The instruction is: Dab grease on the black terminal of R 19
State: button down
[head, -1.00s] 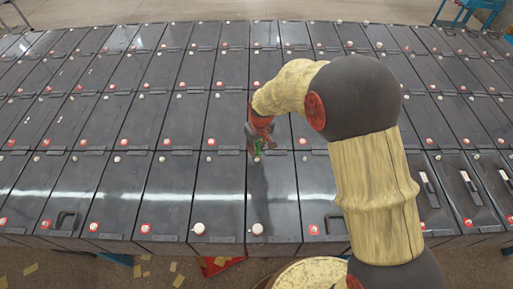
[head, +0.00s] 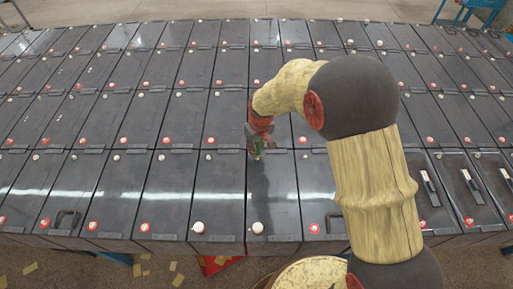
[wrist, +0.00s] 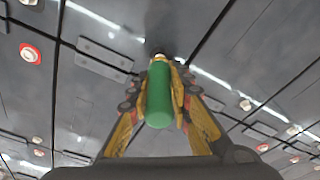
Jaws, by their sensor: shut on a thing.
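My gripper (head: 258,143) is shut on a green, round-handled tool (wrist: 159,95), which stands roughly upright between the yellow fingers in the wrist view. In the head view the tool's pale lower end (head: 257,155) is at the far edge of a front-row battery (head: 272,190), where neighbouring batteries have a small pale terminal. The terminal under the tool is hidden, and I cannot tell whether the tip touches it. No battery label is readable, so I cannot tell which one is R 19.
Rows of dark batteries fill the table, with red-ringed terminals (head: 145,227) and small pale terminals (head: 208,157). White caps (head: 198,227) stand on the front edge. Raised handles (head: 431,189) lie on batteries at the right. A red object (head: 220,264) lies on the floor.

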jog(key=shift+f, duration=0.4)
dwell(0.3)
jog(key=shift+r, duration=0.1)
dwell(0.5)
jog(key=shift+r+p, duration=2.05)
jog(key=shift+r, duration=1.9)
